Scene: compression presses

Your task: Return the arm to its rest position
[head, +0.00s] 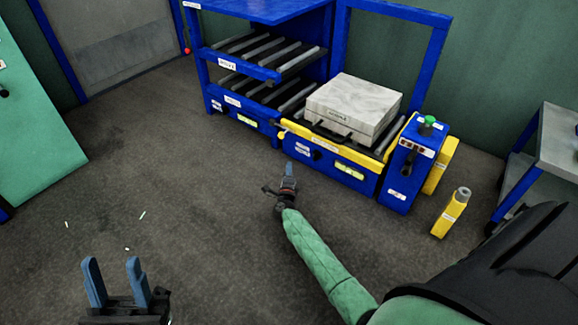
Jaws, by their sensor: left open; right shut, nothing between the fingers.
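My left gripper (115,280) is at the bottom left of the head view, over the bare floor. Its two blue fingers stand apart with nothing between them. My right gripper (289,172) is near the middle of the view, at the end of my green-sleeved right arm, which reaches up from the bottom right. Its blue fingers are together and hold nothing. It appears in front of the yellow-edged blue press bed, and I cannot tell how far apart they are. The rest position itself is not marked in view.
A grey-white case (355,103) lies on the rollers of the blue press frame (330,172). A control box (400,175) with a green button and a yellow post (451,212) stand right of it. A grey table (560,140) is at the right. The floor left of centre is mostly clear.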

